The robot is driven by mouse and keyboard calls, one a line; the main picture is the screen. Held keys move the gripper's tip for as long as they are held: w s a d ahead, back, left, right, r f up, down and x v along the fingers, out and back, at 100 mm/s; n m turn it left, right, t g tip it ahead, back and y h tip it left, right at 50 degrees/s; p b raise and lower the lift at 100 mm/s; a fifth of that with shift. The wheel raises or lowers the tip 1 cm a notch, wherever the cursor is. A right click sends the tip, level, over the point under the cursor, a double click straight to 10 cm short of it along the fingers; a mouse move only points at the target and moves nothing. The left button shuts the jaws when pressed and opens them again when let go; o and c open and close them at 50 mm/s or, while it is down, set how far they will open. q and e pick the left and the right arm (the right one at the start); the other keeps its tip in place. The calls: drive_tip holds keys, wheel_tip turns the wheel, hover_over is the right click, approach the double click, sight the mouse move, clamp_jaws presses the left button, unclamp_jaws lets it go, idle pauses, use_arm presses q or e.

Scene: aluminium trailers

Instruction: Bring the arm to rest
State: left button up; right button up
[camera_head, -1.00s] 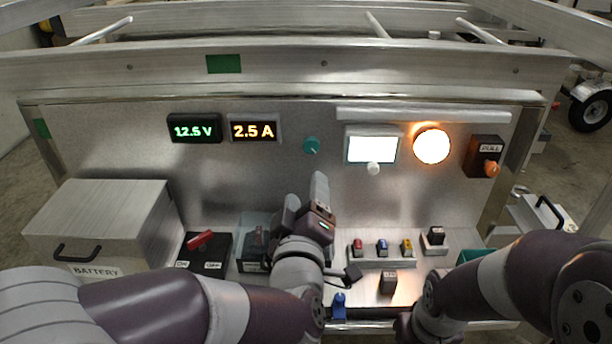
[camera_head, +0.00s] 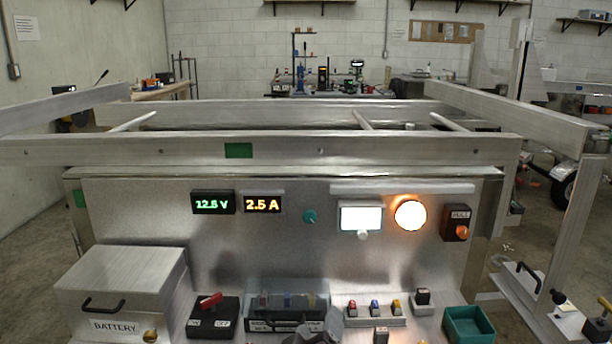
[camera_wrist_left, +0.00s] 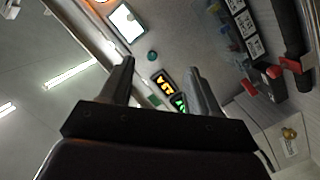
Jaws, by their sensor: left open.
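My left gripper (camera_head: 318,334) shows only in part at the bottom edge of the head view, in front of the panel's lower shelf. In the left wrist view its two fingers (camera_wrist_left: 163,80) stand apart with nothing between them. The rest of my left arm is below the head view's edge. My right arm and gripper are not in the head view.
The panel carries a voltage display (camera_head: 213,202), a current display (camera_head: 263,202), a lit white screen (camera_head: 360,217) and a glowing round lamp (camera_head: 410,215). Below are the battery box (camera_head: 120,285), a red-handled switch (camera_head: 210,302), coloured fuses (camera_head: 375,308) and a green bin (camera_head: 468,325).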

use_arm(q)
drive_tip(key=s+a+f+m+g, duration=0.2)
drive_tip(key=s+f+m+g, duration=0.25)
drive_tip(key=f, duration=0.25)
drive_tip(key=s+a+f+m+g, duration=0.2)
drive_tip(key=s+f+m+g, duration=0.2)
drive_tip(key=f+g, duration=0.25)
drive_tip(key=s+a+f+n+g+y, duration=0.1)
drive_tip(key=s+a+f+g+y, duration=0.15)
drive_tip(key=a, duration=0.55)
drive_tip(key=s+a+f+n+g+y, duration=0.15)
drive_tip(key=s+a, duration=0.25)
drive_tip(key=a, duration=0.5)
wheel_tip(320, 180, up, 26)
drive_tip(key=p, duration=2.5)
drive_tip(key=shift+w+d+f+h+p, duration=0.25)
drive_tip(key=shift+d+h+p, duration=0.05)
drive_tip(key=shift+d+h, duration=0.15)
